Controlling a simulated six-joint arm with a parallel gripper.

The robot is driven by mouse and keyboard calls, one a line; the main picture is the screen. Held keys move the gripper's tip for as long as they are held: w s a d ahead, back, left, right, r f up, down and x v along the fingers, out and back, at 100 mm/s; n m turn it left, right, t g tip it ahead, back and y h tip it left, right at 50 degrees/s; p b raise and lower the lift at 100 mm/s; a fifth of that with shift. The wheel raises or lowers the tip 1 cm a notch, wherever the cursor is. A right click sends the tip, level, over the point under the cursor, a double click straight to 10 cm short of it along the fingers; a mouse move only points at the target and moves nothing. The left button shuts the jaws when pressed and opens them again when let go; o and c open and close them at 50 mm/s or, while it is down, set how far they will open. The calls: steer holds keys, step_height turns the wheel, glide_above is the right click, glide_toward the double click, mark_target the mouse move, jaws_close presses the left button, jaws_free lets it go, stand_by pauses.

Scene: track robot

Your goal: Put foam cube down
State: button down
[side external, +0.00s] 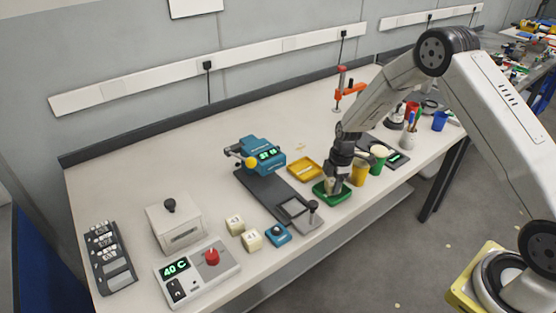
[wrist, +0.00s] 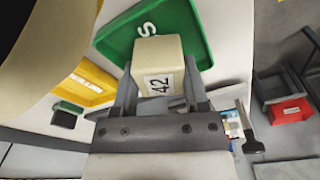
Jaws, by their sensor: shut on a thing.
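My gripper (side external: 334,184) is over the green tray (side external: 345,196) near the table's front edge. In the wrist view my gripper (wrist: 160,78) is shut on a cream foam cube (wrist: 158,52) with a label reading 42. The cube is between the two fingers, in front of the green tray (wrist: 118,44), which bears a white letter like an S. In the side view the cube is mostly hidden by the gripper. I cannot tell whether it touches the tray floor.
A yellow tray (side external: 305,168) lies just behind the green one. A dark track plate (side external: 262,193) with a teal device (side external: 263,155) is to the left. Two cream cubes (side external: 235,225) sit further left.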

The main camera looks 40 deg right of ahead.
steer(key=shift+f, duration=0.25)
steer(key=shift+f, duration=0.15)
steer(key=shift+c, duration=1.9)
jaws_free()
step_height(320, 180, up, 12)
steer(key=d, duration=0.1)
steer(key=shift+s+d, duration=0.15)
steer(key=shift+s, duration=0.15)
steer(key=s+a+r+m+t, duration=0.1)
steer(key=s+a+m, duration=0.3)
steer(key=s, duration=0.5)
steer(key=s+a+r+m+t+h, duration=0.1)
steer(key=s+a+r+m, duration=0.3)
steer(key=s+m, duration=0.5)
steer(key=shift+s+a+r+m, duration=0.2)
steer(key=shift+s+a+m, duration=0.1)
steer(key=shift+s+a, duration=0.35)
